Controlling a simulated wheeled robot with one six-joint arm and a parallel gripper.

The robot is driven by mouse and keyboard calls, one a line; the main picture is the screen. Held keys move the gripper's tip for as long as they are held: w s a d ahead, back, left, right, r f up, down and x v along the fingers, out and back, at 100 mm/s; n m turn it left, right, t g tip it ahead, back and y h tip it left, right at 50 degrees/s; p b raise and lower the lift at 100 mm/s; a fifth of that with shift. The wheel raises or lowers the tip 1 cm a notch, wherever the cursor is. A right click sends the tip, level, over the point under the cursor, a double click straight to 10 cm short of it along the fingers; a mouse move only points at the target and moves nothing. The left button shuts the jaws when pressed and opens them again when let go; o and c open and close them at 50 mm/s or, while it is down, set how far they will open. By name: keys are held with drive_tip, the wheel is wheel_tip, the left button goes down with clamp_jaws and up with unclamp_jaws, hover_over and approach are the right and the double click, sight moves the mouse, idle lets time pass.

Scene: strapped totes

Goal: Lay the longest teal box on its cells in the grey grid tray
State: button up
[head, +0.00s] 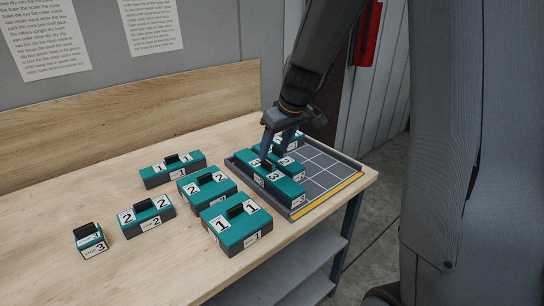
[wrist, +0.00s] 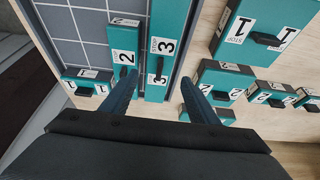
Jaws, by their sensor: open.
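The longest teal box looks to be the one with "3" labels (head: 282,186). It lies along the left edge of the grey grid tray (head: 330,159), and it also shows in the wrist view (wrist: 167,30). It appears flat in the tray; whether it is fully seated I cannot tell. My gripper (head: 275,154) is open over this box. In the wrist view my gripper (wrist: 158,88) has one finger on each side of the box's dark handle, apart from it. A finger hides part of the box in the head view.
The tray also holds a teal "2" box (wrist: 123,38) beside the "3" box and a small "1" box (wrist: 88,74). Several teal boxes stand left of the tray, including a large "1" box (head: 235,222) close by. The tray's right cells are bare.

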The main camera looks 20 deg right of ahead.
drive_tip(key=s+a+f+m+g+h, duration=0.1)
drive_tip(key=s+f+m, duration=0.1)
drive_tip(key=s, duration=0.9)
drive_tip(key=s+f+m+g, duration=0.1)
drive_tip(key=s+f+m, duration=0.1)
drive_tip(key=s, duration=0.9)
drive_tip(key=shift+a+f+g+h, duration=0.3)
drive_tip(key=shift+a+f+h, duration=0.1)
drive_tip(key=shift+f, duration=0.3)
